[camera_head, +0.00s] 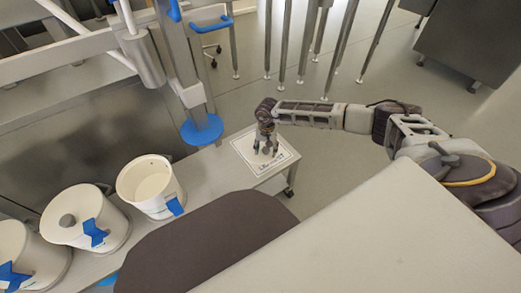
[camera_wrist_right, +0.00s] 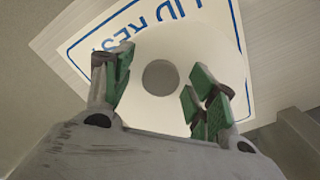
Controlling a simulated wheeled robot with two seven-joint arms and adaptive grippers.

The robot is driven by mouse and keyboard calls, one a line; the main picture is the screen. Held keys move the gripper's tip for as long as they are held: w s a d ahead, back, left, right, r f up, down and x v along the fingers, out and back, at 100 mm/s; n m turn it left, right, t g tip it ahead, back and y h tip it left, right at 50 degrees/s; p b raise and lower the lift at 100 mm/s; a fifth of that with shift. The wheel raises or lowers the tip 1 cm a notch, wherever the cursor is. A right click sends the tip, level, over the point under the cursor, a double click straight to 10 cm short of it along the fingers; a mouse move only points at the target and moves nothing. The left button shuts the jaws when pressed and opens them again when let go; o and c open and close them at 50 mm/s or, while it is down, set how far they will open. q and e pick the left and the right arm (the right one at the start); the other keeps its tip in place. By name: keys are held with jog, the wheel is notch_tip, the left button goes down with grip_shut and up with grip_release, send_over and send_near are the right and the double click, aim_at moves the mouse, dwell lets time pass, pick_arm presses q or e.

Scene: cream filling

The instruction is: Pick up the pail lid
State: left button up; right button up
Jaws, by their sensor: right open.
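A white round pail lid (camera_wrist_right: 160,114) with a grey round knob (camera_wrist_right: 160,76) lies on the printed "LID REST" sheet (camera_wrist_right: 97,48) in the right wrist view. In the head view my right gripper (camera_head: 266,149) points down over this sheet at the end of the bench, and hides most of the lid there. The right gripper is open, its green-padded fingers on either side of the knob in the wrist view, apart from it. The height of the fingers above the lid is hard to tell. My left gripper is not in view.
An open white pail (camera_head: 148,205) with blue tape stands on the bench (camera_head: 208,172). Beside it are a pail with a grey knob on top (camera_head: 85,235) and another pail cut off at the left (camera_head: 30,270). A blue round foot on a post (camera_head: 202,130) is behind the bench.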

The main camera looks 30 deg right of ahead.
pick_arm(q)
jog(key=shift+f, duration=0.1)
pick_arm(e)
jog(key=shift+f, duration=0.1)
dwell(0.3)
jog(key=c, duration=1.2)
jog(key=shift+o, duration=0.2)
jog(key=shift+r, duration=0.5)
notch_tip(320, 180, up, 8)
jog(key=p, duration=0.3)
jog(key=shift+f, duration=0.2)
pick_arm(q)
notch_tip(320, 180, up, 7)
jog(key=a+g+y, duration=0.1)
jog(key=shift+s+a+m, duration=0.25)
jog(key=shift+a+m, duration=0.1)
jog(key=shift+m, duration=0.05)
pick_arm(e)
jog(key=shift+r, duration=0.7)
jog(key=shift+s, duration=0.1)
